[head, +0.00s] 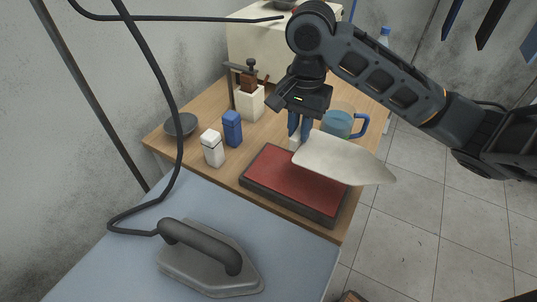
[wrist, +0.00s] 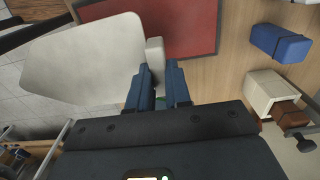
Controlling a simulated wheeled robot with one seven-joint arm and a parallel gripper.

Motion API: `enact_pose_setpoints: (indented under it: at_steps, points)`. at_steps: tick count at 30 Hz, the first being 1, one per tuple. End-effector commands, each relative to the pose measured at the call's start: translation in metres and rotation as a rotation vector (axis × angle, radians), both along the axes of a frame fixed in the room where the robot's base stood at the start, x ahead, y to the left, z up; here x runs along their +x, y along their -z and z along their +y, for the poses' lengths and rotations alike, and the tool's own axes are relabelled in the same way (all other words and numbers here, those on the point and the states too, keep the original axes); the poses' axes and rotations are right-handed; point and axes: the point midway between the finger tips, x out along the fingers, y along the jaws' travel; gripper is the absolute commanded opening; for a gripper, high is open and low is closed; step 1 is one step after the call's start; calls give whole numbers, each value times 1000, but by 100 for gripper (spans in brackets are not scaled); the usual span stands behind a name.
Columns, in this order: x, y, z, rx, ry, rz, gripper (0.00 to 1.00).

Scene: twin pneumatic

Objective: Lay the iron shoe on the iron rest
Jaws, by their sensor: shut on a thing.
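The iron shoe (head: 342,160), a flat cream plate with a pointed end, is held in the air by my gripper (head: 299,132). The blue fingers are shut on the small block at its blunt end. In the wrist view the shoe (wrist: 85,62) extends to the left of my gripper (wrist: 158,88). The iron rest (head: 280,181), a red pad in a dark frame, lies on the wooden table, and its far right part is hidden behind the shoe in the head view. The wrist view shows part of the rest (wrist: 190,25) beyond the fingers.
A grey iron (head: 210,262) stands on the blue ironing board (head: 105,235). White (head: 212,150) and blue (head: 232,130) boxes, a dark bowl (head: 180,125), a cream holder (head: 250,103) and a blue-handled jug (head: 338,122) stand on the table. A black cable (head: 165,90) hangs at left.

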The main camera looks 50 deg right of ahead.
Motion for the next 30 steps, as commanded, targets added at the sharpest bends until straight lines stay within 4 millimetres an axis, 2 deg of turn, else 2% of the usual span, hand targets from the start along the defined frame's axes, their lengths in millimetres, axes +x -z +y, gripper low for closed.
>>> enact_pose_setpoints:
  at_steps: [9, 15, 20, 30]
  points:
    - [62, 43, 19, 3, -2, 4, 0]
    - [90, 57, 25, -1, -2, 3, 0]
    - [99, 63, 27, 0, 0, 2, 0]
    - [98, 101, 27, -1, 0, 3, 0]
